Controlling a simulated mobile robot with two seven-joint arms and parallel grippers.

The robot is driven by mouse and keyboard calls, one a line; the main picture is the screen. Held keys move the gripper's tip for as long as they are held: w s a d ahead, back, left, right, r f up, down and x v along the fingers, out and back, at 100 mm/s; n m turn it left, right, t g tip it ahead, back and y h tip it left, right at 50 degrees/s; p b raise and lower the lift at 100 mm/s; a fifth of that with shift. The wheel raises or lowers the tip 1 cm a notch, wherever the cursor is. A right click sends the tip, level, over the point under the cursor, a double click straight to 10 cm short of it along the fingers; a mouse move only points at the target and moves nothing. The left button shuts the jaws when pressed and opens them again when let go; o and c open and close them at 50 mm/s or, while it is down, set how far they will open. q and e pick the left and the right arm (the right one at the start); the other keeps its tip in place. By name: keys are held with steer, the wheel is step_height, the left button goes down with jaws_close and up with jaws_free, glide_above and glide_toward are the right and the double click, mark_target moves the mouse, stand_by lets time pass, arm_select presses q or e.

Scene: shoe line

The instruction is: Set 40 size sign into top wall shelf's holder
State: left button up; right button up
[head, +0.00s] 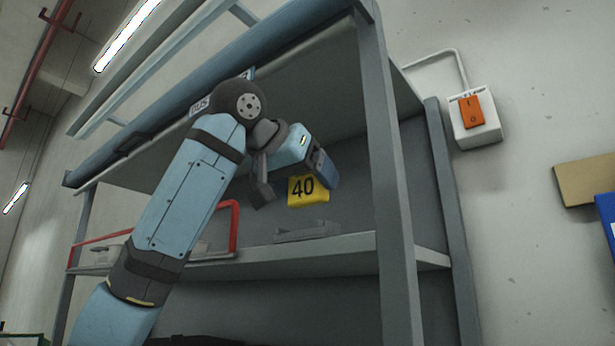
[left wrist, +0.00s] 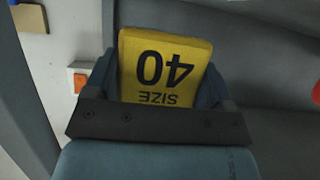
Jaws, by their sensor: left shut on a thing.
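The yellow 40 size sign (head: 306,190) is in my left gripper (head: 300,180), which is shut on it. In the head view it hangs upright above the shelf's grey holder, apart from it. In the left wrist view the sign (left wrist: 163,68) shows upside down, with "40" and "SIZE" readable, between the two fingers (left wrist: 160,90). The grey holder (head: 308,232) lies on the top wall shelf (head: 345,246), below and close to the sign. My right gripper is in neither view.
A grey upright post (head: 391,170) stands right of the holder. A red frame (head: 235,225) stands on the shelf to the left, partly behind my left arm. An orange switch (head: 473,112) is on the wall at right. A shelf panel lies overhead.

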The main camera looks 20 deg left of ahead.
mark_target(306, 205)
arm_select(q)
steer(key=shift+s+a+f, duration=0.1)
steer(key=shift+a+f, duration=0.1)
steer(key=shift+a, duration=0.1)
steer(key=shift+f, duration=0.1)
steer(key=shift+d+f+b, duration=0.25)
steer(key=shift+f+b, duration=0.1)
steer(key=shift+f, duration=0.05)
steer(key=shift+a+f+b, duration=0.15)
steer(key=shift+f+b, duration=0.3)
steer(key=shift+f, duration=0.05)
steer(key=shift+f+b, duration=0.9)
steer(key=shift+f, duration=0.25)
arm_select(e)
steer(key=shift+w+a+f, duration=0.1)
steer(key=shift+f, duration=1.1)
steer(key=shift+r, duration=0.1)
